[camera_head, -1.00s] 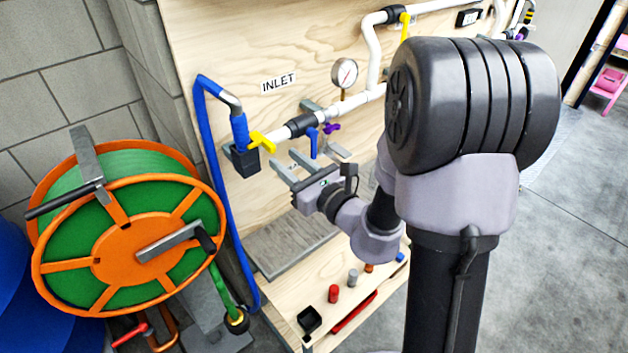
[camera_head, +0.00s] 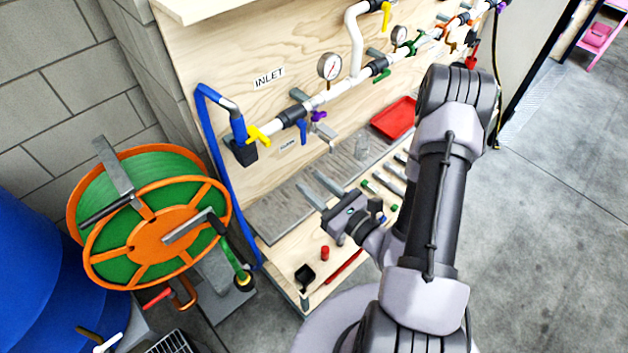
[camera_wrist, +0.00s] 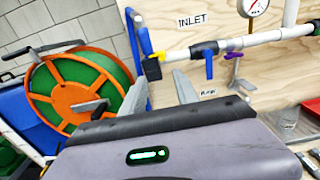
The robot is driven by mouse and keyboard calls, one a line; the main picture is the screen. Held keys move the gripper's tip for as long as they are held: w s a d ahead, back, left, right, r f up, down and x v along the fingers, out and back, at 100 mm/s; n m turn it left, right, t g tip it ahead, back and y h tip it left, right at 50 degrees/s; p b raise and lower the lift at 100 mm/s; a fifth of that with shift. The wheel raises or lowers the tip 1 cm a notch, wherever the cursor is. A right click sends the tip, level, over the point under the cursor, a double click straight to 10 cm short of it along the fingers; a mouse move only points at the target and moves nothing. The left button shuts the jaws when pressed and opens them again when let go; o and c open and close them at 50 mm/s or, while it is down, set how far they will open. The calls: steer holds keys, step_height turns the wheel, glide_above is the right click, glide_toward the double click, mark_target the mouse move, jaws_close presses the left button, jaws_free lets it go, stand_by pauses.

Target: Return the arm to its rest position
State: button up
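My gripper (camera_head: 321,188) is in front of the plywood board, above the wooden shelf, in the head view. Its two grey fingers are apart with nothing between them. In the wrist view the gripper (camera_wrist: 158,90) also shows spread fingers, pointing toward the board below the INLET label (camera_wrist: 193,21). My arm is folded, with its elbow at the upper right and its base at the bottom of the head view. The gripper touches nothing that I can see.
The white pipe (camera_head: 325,95) with valves and a gauge (camera_head: 330,67) runs along the board. A red tray (camera_head: 395,118) and small parts lie on the shelf (camera_head: 285,268). An orange and green hose reel (camera_head: 160,245) stands left. The grey floor (camera_head: 560,200) at right is clear.

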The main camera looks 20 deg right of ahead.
steer(key=s+a+r+n+g+y+b, duration=0.35)
steer(key=a+n+g+y, duration=0.2)
steer(key=a+n, duration=0.2)
steer(key=s+a+r+n+g+y+b, duration=0.3)
steer(key=a+r+n+g+y, duration=0.15)
steer(key=a+n+g, duration=0.35)
steer(key=s+a+f+n+g+h+b, duration=0.2)
steer(key=s+n, duration=0.2)
steer(key=s, duration=0.1)
steer(key=s+a+f+n+g+h+b, duration=0.2)
steer(key=s+f+n+g, duration=0.1)
steer(key=s, duration=0.2)
steer(key=w+d+r+n+t+h+b, duration=0.1)
steer(key=d+n+t+h+b, duration=0.4)
steer(key=d+t+h, duration=0.2)
steer(key=d+h, duration=0.2)
steer(key=d, duration=0.1)
steer(key=shift+r+h, duration=0.25)
steer(key=shift+h, duration=0.05)
